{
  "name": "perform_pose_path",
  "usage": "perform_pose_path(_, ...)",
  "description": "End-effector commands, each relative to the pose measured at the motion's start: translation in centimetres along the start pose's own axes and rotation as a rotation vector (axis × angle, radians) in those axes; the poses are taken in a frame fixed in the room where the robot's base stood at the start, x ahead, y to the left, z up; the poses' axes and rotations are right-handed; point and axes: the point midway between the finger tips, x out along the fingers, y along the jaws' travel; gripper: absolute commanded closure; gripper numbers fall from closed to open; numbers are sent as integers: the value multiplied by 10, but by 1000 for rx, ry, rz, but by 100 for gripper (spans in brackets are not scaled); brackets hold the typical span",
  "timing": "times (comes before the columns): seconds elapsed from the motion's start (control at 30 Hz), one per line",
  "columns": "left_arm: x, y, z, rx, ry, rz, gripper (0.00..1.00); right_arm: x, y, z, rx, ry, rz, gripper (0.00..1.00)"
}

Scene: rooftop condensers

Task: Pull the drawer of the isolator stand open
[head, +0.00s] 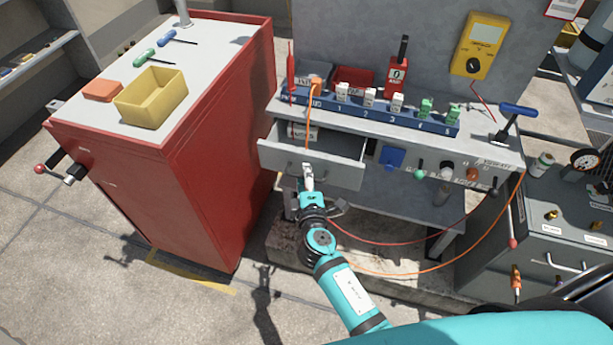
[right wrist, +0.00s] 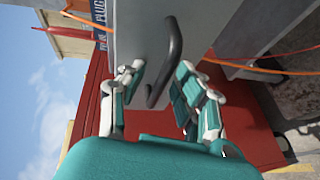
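The isolator stand's grey drawer (head: 340,174) sticks out from under the bench top in the head view, with its inside showing. My right gripper (head: 308,176) is in front of the left part of the drawer front. In the right wrist view, the dark bar handle (right wrist: 171,62) stands on the grey drawer front (right wrist: 140,28). The fingers of my right gripper (right wrist: 158,82) are spread on both sides of the handle, with visible gaps. In the head view the gripper hides much of the handle. My left gripper is not in view.
A red cabinet (head: 215,130) with a yellow bin (head: 150,97) stands left of the drawer. Above the drawer is a blue socket strip (head: 375,112) with several plugs. Orange (head: 400,272) and red cables hang below the bench. A grey cabinet (head: 560,250) stands at right.

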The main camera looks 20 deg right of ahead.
Motion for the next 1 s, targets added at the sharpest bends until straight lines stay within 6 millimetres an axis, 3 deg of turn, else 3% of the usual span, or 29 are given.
perform_pose_path(0.17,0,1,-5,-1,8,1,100,-20,-2,0,0,1,-2,67)
perform_pose_path(0.6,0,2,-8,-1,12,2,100,-105,-1,0,0,0,-1,67)
perform_pose_path(0.77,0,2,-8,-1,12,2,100,-117,0,0,0,0,1,67)
perform_pose_path(1.0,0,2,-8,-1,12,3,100,-119,0,0,1,0,1,67)
